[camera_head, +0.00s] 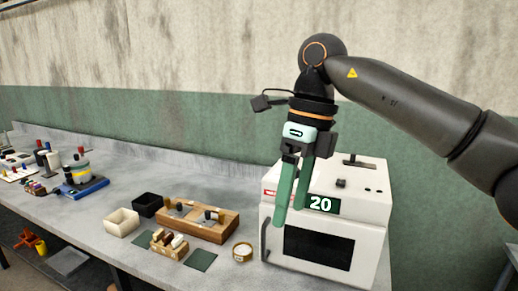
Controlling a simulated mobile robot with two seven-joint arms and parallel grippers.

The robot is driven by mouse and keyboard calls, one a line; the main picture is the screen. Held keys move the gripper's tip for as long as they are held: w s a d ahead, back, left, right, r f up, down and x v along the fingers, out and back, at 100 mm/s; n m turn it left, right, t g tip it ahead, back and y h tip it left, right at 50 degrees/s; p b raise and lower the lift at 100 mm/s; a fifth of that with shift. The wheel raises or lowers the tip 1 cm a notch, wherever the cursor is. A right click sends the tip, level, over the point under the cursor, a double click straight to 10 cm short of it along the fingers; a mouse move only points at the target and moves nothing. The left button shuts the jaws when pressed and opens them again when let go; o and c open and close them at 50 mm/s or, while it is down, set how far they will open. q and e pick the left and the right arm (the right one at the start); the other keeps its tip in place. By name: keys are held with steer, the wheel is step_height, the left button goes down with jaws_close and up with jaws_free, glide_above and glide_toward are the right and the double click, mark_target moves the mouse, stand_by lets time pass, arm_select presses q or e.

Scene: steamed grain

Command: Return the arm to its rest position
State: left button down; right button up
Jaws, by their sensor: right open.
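My right arm comes in from the right edge and bends down at the wrist. My right gripper (290,222) has two long green fingers that point down. It is open, with nothing seen between the fingers. It hangs in front of the white box-shaped machine (374,215), which has a dark window and a display reading 20. The fingers overlap the machine's front left part in the picture; I cannot tell the gap between them. My left gripper is not in view.
The grey bench (100,240) runs along the wall. Left of the machine are a wooden block (228,229), a small wooden rack (158,245), a round container (242,252), a black bin (147,204) and a cream bin (121,222). A blue device (80,188) stands farther left.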

steer(key=s+a+f+m+g+y, duration=0.3)
steer(key=a+f+y, duration=0.1)
steer(key=a+y, duration=0.5)
steer(key=s+a+f+m+g+y, duration=0.25)
steer(key=a+f+y, duration=0.25)
steer(key=a+y, duration=0.35)
steer(key=w+d+f+m+t+h, duration=0.4)
steer(key=d+f+m+t, duration=0.3)
steer(key=f+m+t, duration=0.6)
steer(key=w+d+f+m+t+h, duration=0.55)
steer(key=m+t, duration=0.55)
steer(key=m, duration=0.7)
steer(key=s+d+f+m+g+h, duration=0.4)
steer(key=s+d+f, duration=0.4)
steer(key=s+f, duration=0.3)
steer(key=s+d+f+m+g+h, duration=0.3)
steer(key=s+d+f, duration=0.5)
steer(key=f, duration=0.6)
steer(key=s+m+g, duration=0.1)
steer(key=s+m, duration=0.1)
steer(key=shift+s+d+h, duration=0.35)
steer(key=shift+d+h, duration=0.05)
